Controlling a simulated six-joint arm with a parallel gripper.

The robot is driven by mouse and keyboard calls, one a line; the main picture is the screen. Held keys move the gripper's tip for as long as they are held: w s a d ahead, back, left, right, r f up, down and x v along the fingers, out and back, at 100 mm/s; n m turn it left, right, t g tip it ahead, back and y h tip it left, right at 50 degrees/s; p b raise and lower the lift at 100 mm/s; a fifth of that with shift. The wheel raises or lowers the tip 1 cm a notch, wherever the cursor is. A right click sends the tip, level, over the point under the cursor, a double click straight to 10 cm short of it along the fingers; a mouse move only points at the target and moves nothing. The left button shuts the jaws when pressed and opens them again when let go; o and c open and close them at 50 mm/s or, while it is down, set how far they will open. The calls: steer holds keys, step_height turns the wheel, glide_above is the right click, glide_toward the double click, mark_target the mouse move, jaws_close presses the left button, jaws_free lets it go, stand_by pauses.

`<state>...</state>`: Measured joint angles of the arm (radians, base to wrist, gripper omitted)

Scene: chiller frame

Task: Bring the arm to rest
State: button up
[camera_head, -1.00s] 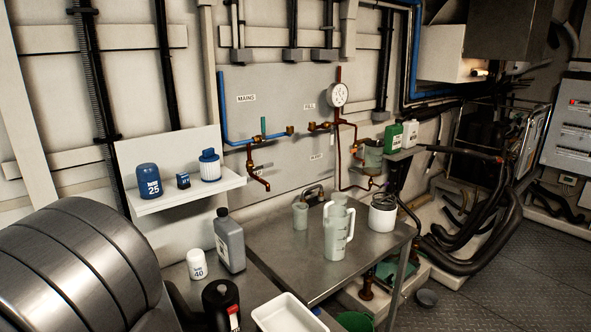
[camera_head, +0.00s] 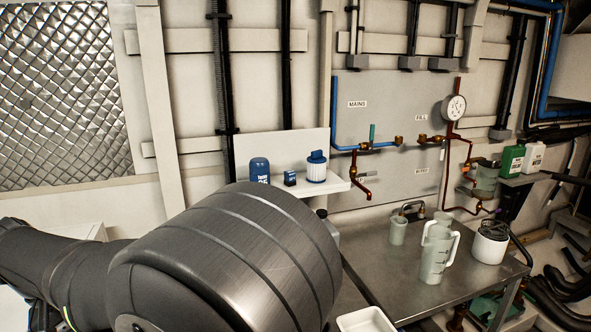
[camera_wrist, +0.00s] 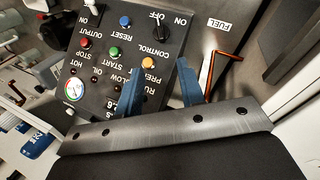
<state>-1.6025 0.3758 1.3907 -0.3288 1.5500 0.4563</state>
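My gripper (camera_wrist: 159,82) shows in the wrist view as two blue fingers standing apart, with nothing between them. Beyond them is a dark control panel (camera_wrist: 165,47), seen upside down, with coloured buttons, a switch and a small round gauge. I cannot tell how far the fingers are from it. In the head view my thick grey arm fills the lower left and middle; the gripper itself is not in that view.
In the head view a steel bench (camera_head: 400,292) holds a translucent jug (camera_head: 436,255), a white tub (camera_head: 489,246) and a small beaker (camera_head: 397,231). A white shelf (camera_head: 340,186) holds blue-marked containers. In the wrist view an orange-brown bent rod (camera_wrist: 228,58) lies right of the fingers.

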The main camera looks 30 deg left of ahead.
steer(key=x, duration=1.7)
steer(key=shift+w+d+f, duration=0.15)
steer(key=shift+f, duration=0.15)
steer(key=shift+w+m+g, duration=0.15)
steer(key=shift+m+g, duration=0.15)
steer(key=shift+m, duration=0.1)
steer(key=v, duration=1.7)
steer(key=w+f+m+g, duration=0.1)
steer(key=f, duration=0.3)
steer(key=w+d+f+m+y, duration=0.1)
steer(key=f, duration=0.3)
steer(key=w+f+m+g+y, duration=0.1)
steer(key=f, duration=0.3)
steer(key=shift+w+d+g, duration=0.2)
steer(key=shift+d+g, duration=0.05)
steer(key=shift+g, duration=0.05)
steer(key=shift+w+d+f+m+y, duration=0.1)
steer(key=shift+f+m+y, duration=0.05)
steer(key=shift+f, duration=0.2)
steer(key=shift+w+d+f+m+y, duration=0.1)
steer(key=shift+f+m+y, duration=0.05)
steer(key=shift+f, duration=0.25)
